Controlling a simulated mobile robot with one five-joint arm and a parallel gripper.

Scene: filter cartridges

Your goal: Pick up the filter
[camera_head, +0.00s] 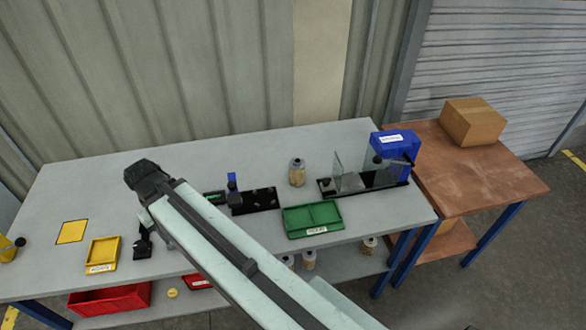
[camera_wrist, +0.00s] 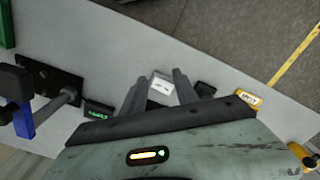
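A filter cartridge (camera_head: 297,172), tan with a grey top, stands upright on the grey table behind the green tray in the head view. More filters (camera_head: 309,259) stand on the shelf below the table. In the wrist view my gripper (camera_wrist: 158,80) has its two grey fingers apart, with only the table and a white label (camera_wrist: 162,88) showing between them. No filter shows in the wrist view. In the head view my arm crosses the table, and my gripper cannot be made out clearly.
A green tray (camera_head: 312,220) lies at the table front. A blue machine (camera_head: 394,150) stands at the right end. A black fixture (camera_head: 255,201) with a blue part is left of the filter. A yellow tray (camera_head: 103,252) is at left. A cardboard box (camera_head: 472,122) sits on the brown table (camera_head: 480,182).

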